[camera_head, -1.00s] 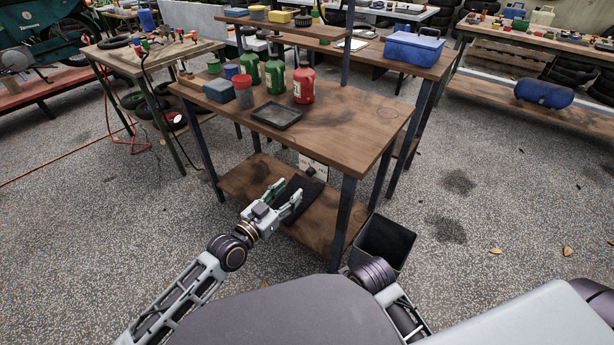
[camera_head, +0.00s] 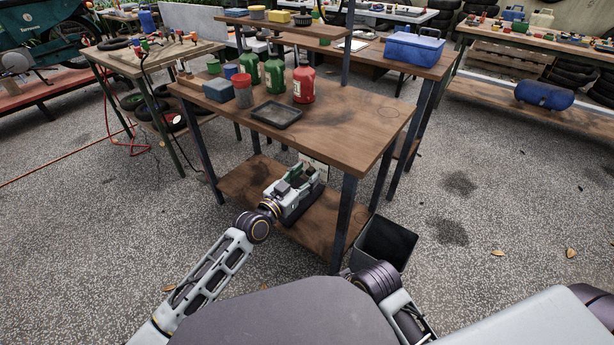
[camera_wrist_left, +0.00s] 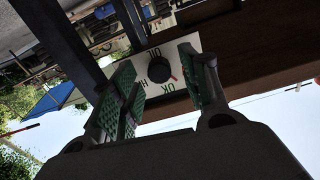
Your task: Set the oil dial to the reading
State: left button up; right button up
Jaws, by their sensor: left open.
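The oil dial is a dark round knob (camera_wrist_left: 157,71) on a white plate (camera_wrist_left: 187,45), seen tilted in the left wrist view. A small red mark shows at the knob's lower right. In the head view the plate (camera_head: 323,168) hangs under the tabletop, and my gripper hides most of it. My left gripper (camera_head: 304,176) is open in front of the plate. In the left wrist view its green-padded fingers (camera_wrist_left: 157,92) stand either side of the knob, apparently empty. My right gripper is not in view.
The wooden bench (camera_head: 345,135) has a lower shelf (camera_head: 235,187) beneath my left gripper. A black tray (camera_head: 277,114), green bottles and a red bottle (camera_head: 303,83) stand on top. A dark bin (camera_head: 385,243) stands at the bench's right front leg.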

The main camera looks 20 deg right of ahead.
pick_arm(q)
jog(key=shift+w+d, duration=0.3)
jog(key=shift+d, duration=0.15)
jog(key=shift+c, duration=0.4)
grip_shut()
